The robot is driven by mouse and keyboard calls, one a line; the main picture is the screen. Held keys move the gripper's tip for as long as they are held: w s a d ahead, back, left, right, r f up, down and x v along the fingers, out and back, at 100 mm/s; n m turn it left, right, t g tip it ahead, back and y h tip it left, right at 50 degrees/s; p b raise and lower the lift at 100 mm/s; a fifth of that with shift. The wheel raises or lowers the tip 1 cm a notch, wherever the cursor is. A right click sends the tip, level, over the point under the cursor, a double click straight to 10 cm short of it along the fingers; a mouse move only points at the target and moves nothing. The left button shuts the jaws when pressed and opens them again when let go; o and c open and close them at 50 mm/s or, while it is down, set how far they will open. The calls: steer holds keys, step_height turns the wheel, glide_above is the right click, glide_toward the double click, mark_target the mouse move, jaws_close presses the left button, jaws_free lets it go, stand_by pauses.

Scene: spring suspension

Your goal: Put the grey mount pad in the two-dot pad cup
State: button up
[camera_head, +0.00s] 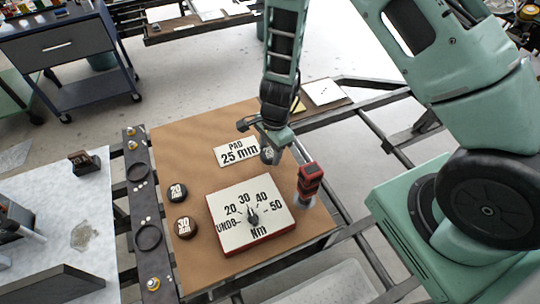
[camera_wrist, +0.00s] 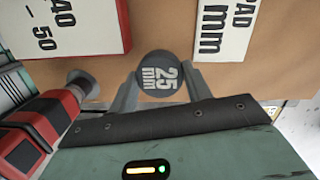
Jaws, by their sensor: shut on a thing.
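The grey mount pad (camera_wrist: 160,76), a round disc marked "25 mm", is between the fingers of my gripper (camera_wrist: 160,92) in the wrist view. My gripper (camera_head: 268,146) is shut on it; the pad (camera_head: 269,156) is partly hidden by the fingers in the head view. It is at the right end of the "PAD 25 mm" card (camera_head: 235,151). Two dark ring-shaped cups sit on the dark rail at the left, an upper one (camera_head: 138,163) and a lower one (camera_head: 148,228). Small pale dots mark the rail near them, too small to count surely.
Dark 20 mm (camera_head: 177,188) and 30 mm (camera_head: 185,227) pads lie on the brown board (camera_head: 180,140). A torque dial box (camera_head: 232,245) and a red-and-black tool (camera_head: 309,178) stand on it. The board between card and rail is largely clear.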

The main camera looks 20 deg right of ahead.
mark_target(270, 152)
step_height(270, 152, up, 7)
steer(key=shift+r+p, duration=0.2)
steer(key=shift+p, duration=0.6)
step_height(270, 152, up, 7)
steer(key=p, duration=0.6)
steer(key=d+f+n+g+h+b, duration=0.1)
steer(key=d+f+n+b, duration=0.5)
steer(key=d+f+n, duration=0.4)
steer(key=shift+d+n+b, duration=0.4)
steer(key=shift+d+n, duration=0.55)
steer(key=shift+n, duration=1.95)
